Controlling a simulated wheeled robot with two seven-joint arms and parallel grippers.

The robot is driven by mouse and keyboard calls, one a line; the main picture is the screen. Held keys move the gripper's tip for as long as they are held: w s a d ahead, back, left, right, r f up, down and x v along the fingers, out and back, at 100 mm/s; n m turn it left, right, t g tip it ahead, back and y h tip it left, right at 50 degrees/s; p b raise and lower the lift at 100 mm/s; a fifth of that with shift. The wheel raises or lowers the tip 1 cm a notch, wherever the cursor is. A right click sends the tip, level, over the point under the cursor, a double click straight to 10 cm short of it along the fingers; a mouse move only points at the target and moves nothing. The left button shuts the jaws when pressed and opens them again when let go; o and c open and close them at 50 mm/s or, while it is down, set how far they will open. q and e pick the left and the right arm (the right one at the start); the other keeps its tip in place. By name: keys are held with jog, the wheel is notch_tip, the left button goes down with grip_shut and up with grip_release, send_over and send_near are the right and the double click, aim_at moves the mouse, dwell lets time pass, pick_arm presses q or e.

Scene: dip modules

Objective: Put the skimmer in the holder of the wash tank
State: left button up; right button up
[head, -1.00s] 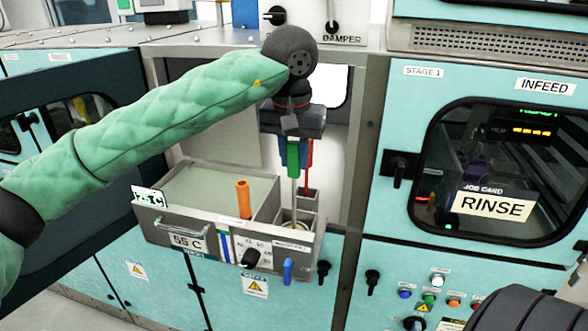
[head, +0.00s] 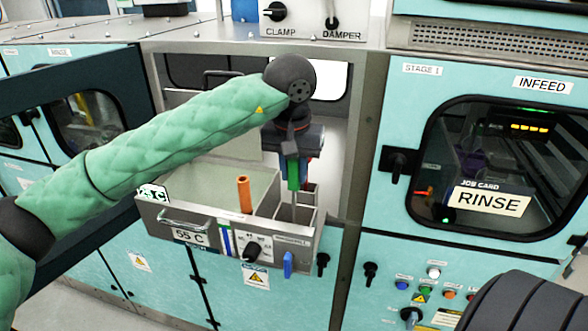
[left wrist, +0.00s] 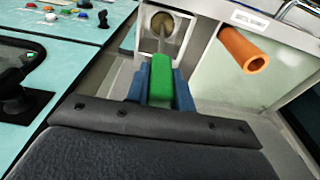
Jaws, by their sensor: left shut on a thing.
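The skimmer has a green handle (head: 293,173) and a thin shaft. My left gripper (head: 300,160) is shut on the handle, with its blue fingers either side, above the small compartment at the right of the wash tank (head: 170,215). In the left wrist view the green handle (left wrist: 161,82) lies between the fingers, and the shaft runs down into the compartment toward a tan round shape (left wrist: 165,24). I cannot tell whether that shape is the skimmer's head or part of the holder. The holder (head: 306,212) is partly hidden. My right gripper is out of view.
A blue lever (head: 288,264) and a black knob (head: 251,252) are on the tank front. The opening's right post (head: 362,150) stands near my gripper.

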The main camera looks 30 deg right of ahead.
pick_arm(q)
jog(key=o, duration=0.9)
